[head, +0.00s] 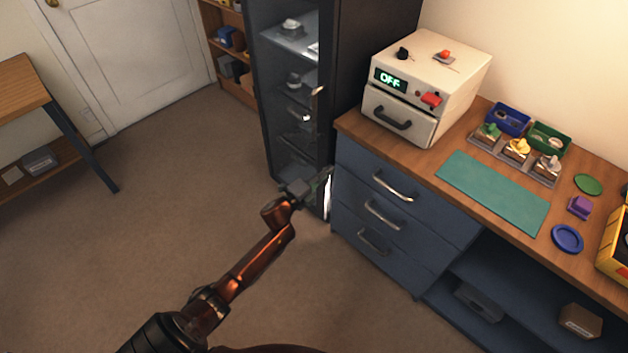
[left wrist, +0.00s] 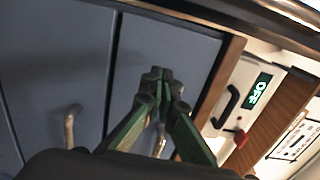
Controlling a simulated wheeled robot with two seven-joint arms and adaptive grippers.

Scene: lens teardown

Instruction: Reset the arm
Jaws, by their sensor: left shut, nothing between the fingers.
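My left arm reaches in from the bottom of the head view. Its gripper (head: 322,180) is in front of the dark glass cabinet, just left of the blue drawer unit (head: 385,215). In the left wrist view the green fingers of the left gripper (left wrist: 160,85) meet at their tips, shut and empty. Blue drawer fronts (left wrist: 55,70) with metal handles show behind them. The right gripper is in neither view.
A white machine (head: 430,80) reading OFF stands on the wooden counter, with a green mat (head: 495,190), small trays and a blue dish (head: 567,239) to its right. The glass cabinet (head: 290,90) stands at its left. The carpet left of my arm is clear.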

